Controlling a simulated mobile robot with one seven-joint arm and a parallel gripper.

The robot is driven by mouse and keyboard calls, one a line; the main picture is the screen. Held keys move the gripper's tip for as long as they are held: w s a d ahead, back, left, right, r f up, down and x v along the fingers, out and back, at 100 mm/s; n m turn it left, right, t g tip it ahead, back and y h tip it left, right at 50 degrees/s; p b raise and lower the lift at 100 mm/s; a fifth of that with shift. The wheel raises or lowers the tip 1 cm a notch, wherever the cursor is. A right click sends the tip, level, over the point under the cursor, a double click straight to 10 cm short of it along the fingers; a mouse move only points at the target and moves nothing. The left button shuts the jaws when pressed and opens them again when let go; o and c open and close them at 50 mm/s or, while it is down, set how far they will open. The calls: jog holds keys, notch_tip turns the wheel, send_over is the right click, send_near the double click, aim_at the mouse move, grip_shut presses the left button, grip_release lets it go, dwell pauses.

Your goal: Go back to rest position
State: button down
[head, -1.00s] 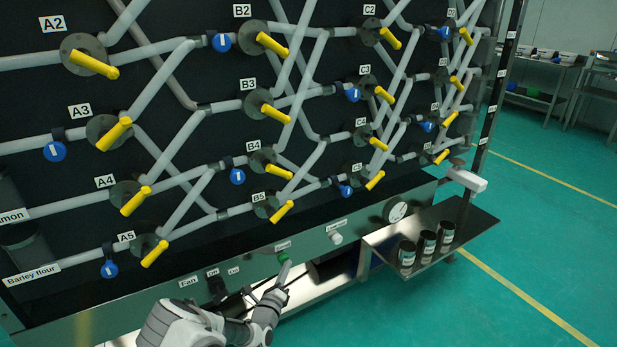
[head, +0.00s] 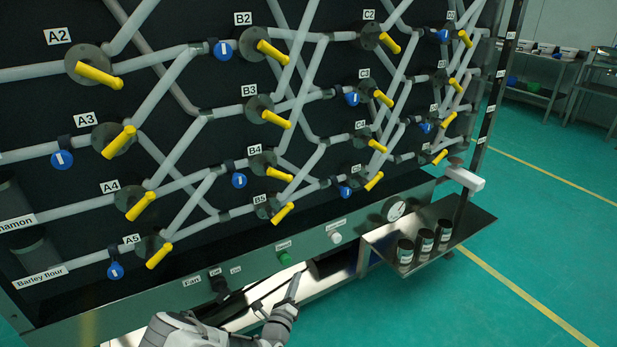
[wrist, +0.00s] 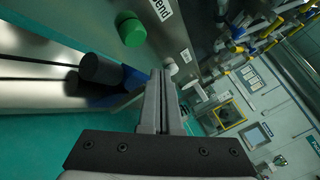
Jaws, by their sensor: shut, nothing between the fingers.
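My gripper (head: 293,287) is low in front of the panel's lower strip, below and slightly right of the green button (head: 284,258). It is shut and empty, its fingers pointing up. In the wrist view the closed fingers (wrist: 158,100) stand upright in the middle. The green button (wrist: 131,31) is up and left of them, apart from them, with part of a label beside it. My arm comes in from the bottom edge of the head view.
The panel carries pipes with yellow handles (head: 100,75) and blue tags. A white knob (head: 336,237) and a gauge (head: 397,210) sit right of the green button. A metal shelf (head: 440,270) with dark jars (head: 425,245) juts out at right. Green floor is open beyond it.

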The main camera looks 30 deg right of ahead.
dwell(0.4)
jog(key=s+d+r+m+g, duration=0.1)
jog(key=s+r+m+g, duration=0.5)
jog(key=r+m, duration=0.5)
jog(key=s+d+r+m+g, duration=0.1)
jog(key=s+r+m+g, duration=0.3)
jog(key=r+m+g, duration=0.55)
jog(key=s+a+r+m+t+y, duration=0.4)
jog(key=s+a+r+m+y, duration=0.4)
jog(key=s+r, duration=0.25)
jog(key=s+a+r+m+t+y, duration=0.4)
jog(key=s+a+r+m+y, duration=0.1)
jog(key=s+a+r+m, duration=0.5)
notch_tip(320, 180, up, 18)
jog(key=n+p, duration=0.1)
jog(key=p, duration=1.5)
jog(key=shift+d+f, duration=0.25)
jog(key=shift+d, duration=0.05)
